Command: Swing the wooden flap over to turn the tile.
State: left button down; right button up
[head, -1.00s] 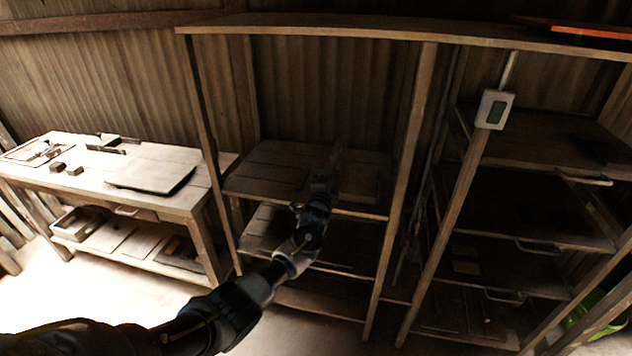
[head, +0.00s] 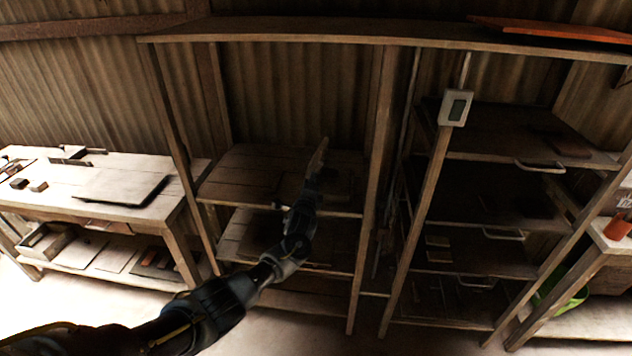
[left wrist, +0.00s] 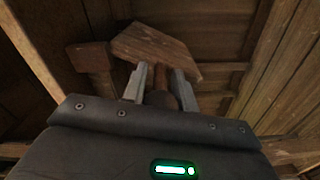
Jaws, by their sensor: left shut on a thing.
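The wooden flap (head: 318,158) stands raised and tilted above the upper middle shelf of the rack. My left gripper (head: 310,185) is at its near, lower end. In the left wrist view the flap (left wrist: 158,48) is a brown board just beyond my left gripper (left wrist: 160,82). The two grey fingers are shut on a brown handle (left wrist: 162,97) below the board. I cannot make out the tile for certain; darker flat areas show on the shelf on both sides of the flap. My right gripper is not in view.
The rack's wooden post (head: 372,190) stands right of my left gripper, under a long top board (head: 300,32). A workbench (head: 115,165) with a dark-edged board is at the left.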

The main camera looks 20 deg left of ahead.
pick_arm(q)
jog(key=shift+d+f, duration=0.1)
jog(key=shift+d, duration=0.1)
dwell(0.5)
jog(key=c, duration=1.1)
grip_release()
jog(key=s, duration=0.3)
jog(key=s+d, duration=0.1)
jog(key=s, duration=0.3)
jog(key=s+d, duration=0.1)
jog(key=s, duration=0.2)
jog(key=shift+s, duration=0.35)
